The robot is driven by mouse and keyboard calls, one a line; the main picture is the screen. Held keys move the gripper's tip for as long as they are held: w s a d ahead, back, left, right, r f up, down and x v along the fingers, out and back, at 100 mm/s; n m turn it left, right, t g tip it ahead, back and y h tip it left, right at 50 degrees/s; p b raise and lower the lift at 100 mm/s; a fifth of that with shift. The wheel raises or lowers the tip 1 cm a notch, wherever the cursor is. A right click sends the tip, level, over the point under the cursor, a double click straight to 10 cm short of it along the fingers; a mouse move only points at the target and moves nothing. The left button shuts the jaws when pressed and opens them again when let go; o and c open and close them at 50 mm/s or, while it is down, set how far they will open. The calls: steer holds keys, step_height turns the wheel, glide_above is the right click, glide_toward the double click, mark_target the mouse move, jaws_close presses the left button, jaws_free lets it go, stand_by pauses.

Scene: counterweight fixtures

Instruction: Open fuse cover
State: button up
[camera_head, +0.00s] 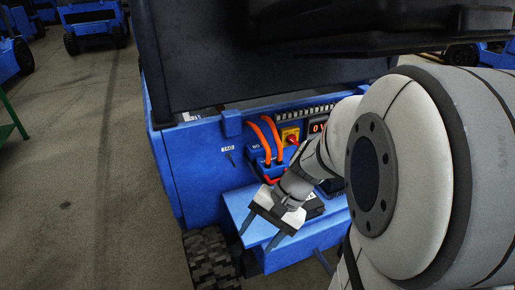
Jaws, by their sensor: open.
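A blue machine (188,172) stands in front of me, with a recessed panel of electrical parts. In the panel are orange cables (268,128), a yellow plate with a red knob (291,138), and a display with lit red characters (318,126). I cannot tell which part is the fuse cover; my arm hides the right of the panel. My gripper (260,237) is open with nothing visible between its fingers. It points down and left over the blue step (240,202) below the panel, apart from the orange cables.
A large dark raised panel (200,60) overhangs the recess from above. A black tyre (209,258) sits below the step's left end. Other blue vehicles (92,20) stand far back. The grey floor (80,160) at left is clear, apart from a green frame (12,118) at the edge.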

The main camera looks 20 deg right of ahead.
steer(key=w+d+f+m+t+y+b, duration=0.6)
steer(key=w+d+f+m+t+b, duration=0.3)
steer(key=f+m, duration=0.4)
steer(key=d+f+m+t+h+b, duration=0.3)
steer(key=d+f+m+t+h, duration=0.3)
steer(key=d, duration=0.6)
steer(key=d+f+m+t+h+b, duration=0.25)
steer(key=d+f+m+h, duration=0.25)
steer(key=d+f+m, duration=0.45)
steer(key=shift+n+t, duration=0.35)
steer(key=shift+n, duration=0.3)
steer(key=w+r, duration=0.1)
steer(key=w, duration=0.1)
steer(key=w+r, duration=0.1)
steer(key=w, duration=0.2)
steer(key=w+d+r, duration=0.1)
steer(key=w, duration=0.1)
steer(key=shift+w+b, duration=0.35)
steer(key=shift+w, duration=0.05)
jaws_close()
